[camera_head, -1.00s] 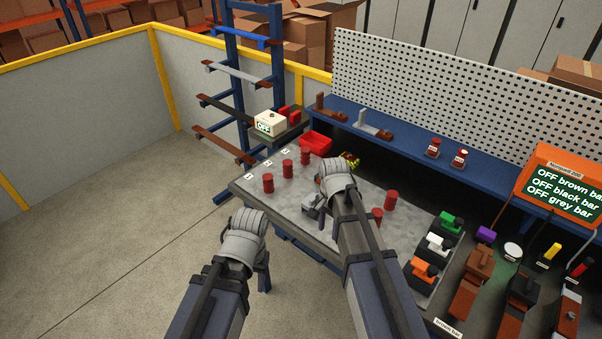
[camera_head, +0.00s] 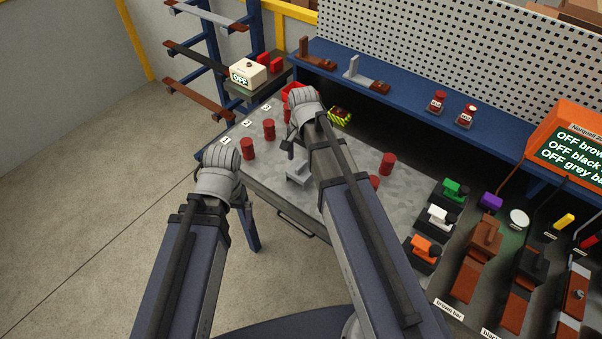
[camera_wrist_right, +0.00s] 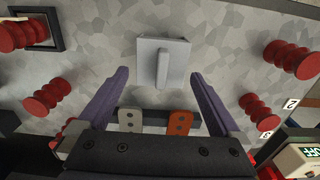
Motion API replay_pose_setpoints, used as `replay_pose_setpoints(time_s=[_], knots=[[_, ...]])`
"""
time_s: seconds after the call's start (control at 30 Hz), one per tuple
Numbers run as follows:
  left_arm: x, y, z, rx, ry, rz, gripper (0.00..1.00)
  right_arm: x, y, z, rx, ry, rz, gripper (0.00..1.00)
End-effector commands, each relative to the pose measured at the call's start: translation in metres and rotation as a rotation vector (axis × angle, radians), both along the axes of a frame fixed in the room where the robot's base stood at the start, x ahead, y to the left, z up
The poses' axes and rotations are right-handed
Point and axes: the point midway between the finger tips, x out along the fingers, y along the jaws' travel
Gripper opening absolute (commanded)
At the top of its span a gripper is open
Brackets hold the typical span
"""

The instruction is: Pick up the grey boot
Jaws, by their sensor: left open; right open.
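The grey boot (camera_wrist_right: 162,62), a light grey block with a raised ridge, rests on the grey work table. It also shows in the head view (camera_head: 299,175), just right of my right gripper and partly behind my right forearm. My right gripper (camera_wrist_right: 160,74) is open, its two purple fingers pointing toward the boot with a fingertip to each side in the picture; nothing is held. In the head view my right gripper (camera_head: 290,148) is mostly hidden by its wrist. My left gripper (camera_head: 246,192) is open beside the table's front left edge, mostly hidden behind its wrist.
Red ribbed posts (camera_head: 247,149) stand around the boot on the table (camera_head: 262,180). A red bin (camera_head: 292,91) and a yellow-black striped item (camera_head: 339,116) lie behind. Coloured switch units (camera_head: 440,216) fill the right side. A blue shelf (camera_head: 410,92) overhangs the back.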

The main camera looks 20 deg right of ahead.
Motion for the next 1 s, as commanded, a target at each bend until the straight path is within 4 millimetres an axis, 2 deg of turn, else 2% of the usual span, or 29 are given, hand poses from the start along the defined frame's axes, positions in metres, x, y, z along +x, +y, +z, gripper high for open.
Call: replay_pose_setpoints(time_s=[0.23,0.6,0.9,1.0], knots=[[0.000,0.000,-0.008,0.000,0.000,0.000,1.00,0.001,0.000,-0.008,0.000,0.000,0.000,1.00],[0.000,0.000,-0.050,0.000,0.000,0.001,1.00,0.002,0.001,-0.050,0.000,0.000,0.000,1.00],[0.000,0.000,-0.051,0.000,0.000,0.001,1.00,0.002,0.001,-0.051,0.000,0.000,0.000,1.00],[0.000,0.000,-0.051,0.000,0.000,0.001,1.00,0.002,0.001,-0.051,0.000,0.000,0.000,0.90]])
